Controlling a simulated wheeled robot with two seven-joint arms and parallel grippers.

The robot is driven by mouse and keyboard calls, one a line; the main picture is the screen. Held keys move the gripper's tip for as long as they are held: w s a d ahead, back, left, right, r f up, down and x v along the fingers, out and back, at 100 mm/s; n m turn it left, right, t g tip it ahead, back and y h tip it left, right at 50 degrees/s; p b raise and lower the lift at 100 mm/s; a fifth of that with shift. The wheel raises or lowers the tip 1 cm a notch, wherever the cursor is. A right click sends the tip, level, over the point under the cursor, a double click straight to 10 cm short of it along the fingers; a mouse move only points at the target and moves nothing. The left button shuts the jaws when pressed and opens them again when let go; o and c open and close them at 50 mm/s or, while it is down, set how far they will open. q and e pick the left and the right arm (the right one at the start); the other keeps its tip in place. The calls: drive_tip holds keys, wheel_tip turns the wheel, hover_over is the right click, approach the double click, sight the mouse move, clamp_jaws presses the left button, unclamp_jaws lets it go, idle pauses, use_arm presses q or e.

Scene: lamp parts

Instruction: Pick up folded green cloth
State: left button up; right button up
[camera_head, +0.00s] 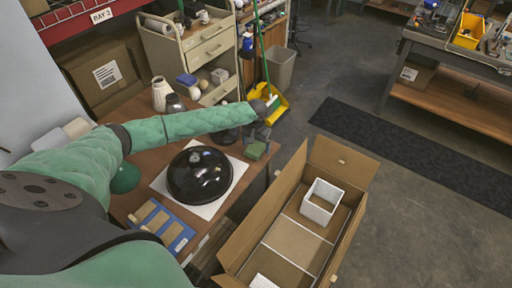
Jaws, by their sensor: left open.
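The folded green cloth (256,150) is a small dark green pad near the far right corner of the brown wooden table (150,160). My left arm reaches across the table from the left in a green sleeve. My left gripper (262,133) is open and points down just above and behind the cloth. The fingers are small and dark, and I cannot tell whether they touch the cloth. My right gripper is not in view.
A glossy black dome shade (199,175) sits on a white sheet beside the cloth. A blue tray (163,224) lies at the near side. An open cardboard box (336,158) with a white square frame (320,201) stands to the right.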

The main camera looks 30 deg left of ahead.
use_arm(q)
drive_tip(key=shift+f, duration=0.35)
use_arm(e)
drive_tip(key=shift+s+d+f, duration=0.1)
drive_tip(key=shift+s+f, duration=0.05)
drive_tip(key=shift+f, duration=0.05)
use_arm(q)
drive_tip(key=c, duration=1)
drive_tip(key=shift+c, duration=0.3)
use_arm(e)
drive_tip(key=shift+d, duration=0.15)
use_arm(q)
drive_tip(key=shift+r, duration=0.1)
drive_tip(key=shift+r, duration=0.15)
wheel_tip(320, 180, up, 3)
drive_tip(key=shift+b, duration=1.1)
drive_tip(key=w+d+r+b, duration=0.2)
drive_tip(key=d+r+b, duration=0.2)
drive_tip(key=d+r, duration=0.3)
drive_tip(key=shift+w+d+r, duration=0.3)
drive_tip(key=shift+w+d, duration=0.1)
drive_tip(key=shift+d, duration=1.75)
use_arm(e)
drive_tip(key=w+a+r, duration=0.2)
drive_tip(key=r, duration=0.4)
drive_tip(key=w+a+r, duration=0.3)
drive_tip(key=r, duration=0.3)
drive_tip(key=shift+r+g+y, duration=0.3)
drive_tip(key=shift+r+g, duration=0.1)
